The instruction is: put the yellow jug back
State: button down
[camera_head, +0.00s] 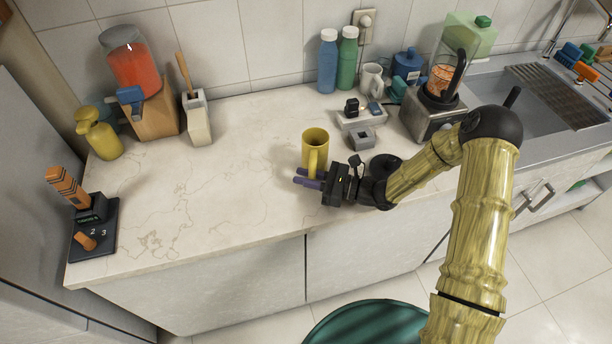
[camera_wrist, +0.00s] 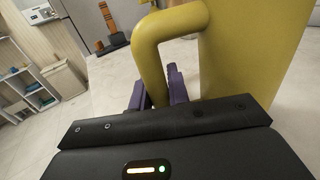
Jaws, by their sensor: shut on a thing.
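The yellow jug (camera_head: 316,145) looks like a tall mug with an open top and a loop handle, and it is upright over the middle of the counter. My gripper (camera_head: 306,178) comes from the right, with its purple fingers low at the handle on the near side. In the wrist view my gripper (camera_wrist: 158,94) is shut on the handle of the yellow jug (camera_wrist: 243,50), one finger on each side. The jug's body fills the right of that view. I cannot tell whether its base touches the counter; the handle's lower end is hidden.
A yellow spouted container (camera_head: 104,138), a red-filled dispenser (camera_head: 133,65) and a utensil holder (camera_head: 197,118) stand at the left. The counter's left middle is clear.

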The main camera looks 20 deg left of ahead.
jog(key=shift+f, duration=0.15)
jog(key=c, duration=1.3)
grip_release()
jog(key=shift+c, duration=0.2)
jog(key=shift+d+r, duration=0.1)
jog(key=shift+r, duration=0.1)
jog(key=d+b, duration=0.3)
jog(key=d, duration=0.9)
jog(key=shift+s+a, duration=0.1)
jog(key=shift+s, duration=0.05)
